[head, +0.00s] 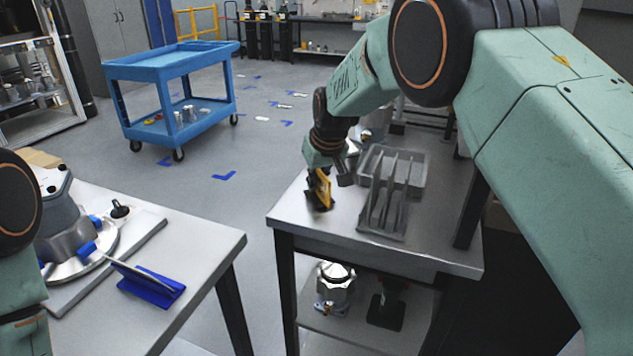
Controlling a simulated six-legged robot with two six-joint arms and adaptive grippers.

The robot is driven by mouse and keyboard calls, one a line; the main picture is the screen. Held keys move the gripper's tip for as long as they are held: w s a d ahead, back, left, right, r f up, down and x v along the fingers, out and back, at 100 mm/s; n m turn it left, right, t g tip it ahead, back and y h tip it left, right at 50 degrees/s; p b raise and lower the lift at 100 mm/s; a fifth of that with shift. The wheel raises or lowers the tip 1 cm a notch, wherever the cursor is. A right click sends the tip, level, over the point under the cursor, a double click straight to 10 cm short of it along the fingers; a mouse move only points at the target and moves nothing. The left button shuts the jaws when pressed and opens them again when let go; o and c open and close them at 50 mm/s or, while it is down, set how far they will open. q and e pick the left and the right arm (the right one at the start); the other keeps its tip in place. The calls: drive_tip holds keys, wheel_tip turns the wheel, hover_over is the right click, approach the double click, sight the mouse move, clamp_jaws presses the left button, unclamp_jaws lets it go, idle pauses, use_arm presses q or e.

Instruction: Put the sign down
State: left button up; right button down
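The sign (324,190) is a small yellow plate with a dark lower part. It stands near the left edge of the steel table (376,248) in the middle of the head view. My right gripper (329,177) reaches down over it from above. Its dark fingers look spread, with the sign between them and a small gap to the right-hand finger. The sign's lower end appears to rest on the tabletop, though its contact is dark and small. My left gripper is out of the picture; only part of the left arm shows at the left edge.
A grey slotted tray (383,218) lies just right of the sign. A shelf below holds a metal housing (335,290). A blue cart (172,62) stands behind.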

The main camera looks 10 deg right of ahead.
drive_tip(key=shift+w+d+f, duration=0.2)
drive_tip(key=shift+d+f, duration=0.05)
drive_tip(key=shift+d, duration=0.35)
drive_tip(key=c, duration=1.6)
unclamp_jaws()
drive_tip(key=shift+s+a+r, duration=0.15)
drive_tip(key=shift+a+r, duration=0.05)
drive_tip(key=shift+a, duration=0.35)
drive_tip(key=shift+o, duration=0.4)
drive_tip(key=shift+d+f, duration=0.1)
drive_tip(key=shift+d, duration=0.3)
drive_tip(key=shift+a+r, duration=0.1)
drive_tip(key=shift+r, duration=0.2)
drive_tip(key=p+v, duration=0.1)
drive_tip(key=v, duration=1)
drive_tip(key=shift+r, duration=0.2)
drive_tip(key=shift+s, duration=0.1)
